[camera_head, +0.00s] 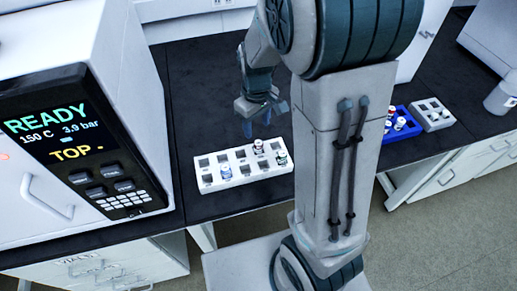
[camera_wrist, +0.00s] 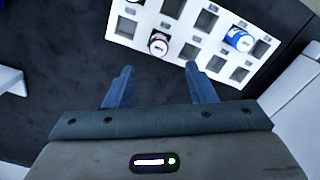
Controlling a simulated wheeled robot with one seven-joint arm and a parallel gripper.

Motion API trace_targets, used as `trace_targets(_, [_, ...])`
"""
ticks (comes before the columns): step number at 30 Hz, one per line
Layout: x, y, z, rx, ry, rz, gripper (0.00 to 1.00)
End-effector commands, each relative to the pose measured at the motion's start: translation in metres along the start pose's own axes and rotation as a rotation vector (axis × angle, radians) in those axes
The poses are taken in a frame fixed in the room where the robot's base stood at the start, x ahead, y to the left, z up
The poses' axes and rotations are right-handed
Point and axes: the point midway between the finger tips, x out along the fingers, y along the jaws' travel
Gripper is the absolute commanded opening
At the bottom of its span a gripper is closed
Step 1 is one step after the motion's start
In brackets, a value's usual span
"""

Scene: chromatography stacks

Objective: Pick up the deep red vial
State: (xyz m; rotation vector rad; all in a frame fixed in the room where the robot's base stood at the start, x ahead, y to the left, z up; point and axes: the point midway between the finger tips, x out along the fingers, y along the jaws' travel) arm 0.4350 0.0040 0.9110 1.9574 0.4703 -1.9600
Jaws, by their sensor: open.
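A white rack (camera_head: 240,180) with rows of square wells stands on the black bench, and its edge also shows in the wrist view (camera_wrist: 180,28). A vial with a deep red rim around a pale top (camera_wrist: 158,43) sits in one well; in the head view it appears as the dark-red-capped vial (camera_head: 258,146) near the back row. A blue-marked vial (camera_wrist: 240,38) sits in another well, near the rack's front left in the head view (camera_head: 225,172). My gripper (camera_head: 264,118) is open and empty above the bench, behind the rack. In the wrist view its fingertips (camera_wrist: 160,68) are apart from the red vial.
A dark-capped vial (camera_head: 282,158) stands at the rack's right end. A white machine with a lit screen (camera_head: 55,125) is at left. A blue rack with several vials (camera_head: 400,135) and a grey-white rack (camera_head: 440,123) are at right. Bench behind the white rack is clear.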

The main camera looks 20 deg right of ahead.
Motion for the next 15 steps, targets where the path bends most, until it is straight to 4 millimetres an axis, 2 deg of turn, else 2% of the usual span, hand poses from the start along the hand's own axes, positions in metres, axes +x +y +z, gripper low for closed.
trace_targets(3, [0.021,0.000,0.001,0.001,-0.003,-0.002,0.50])
trace_targets(11, [0.039,0.000,0.001,0.002,-0.001,-0.001,0.50])
trace_targets(15, [0.058,0.001,0.003,0.002,-0.004,-0.001,0.50])
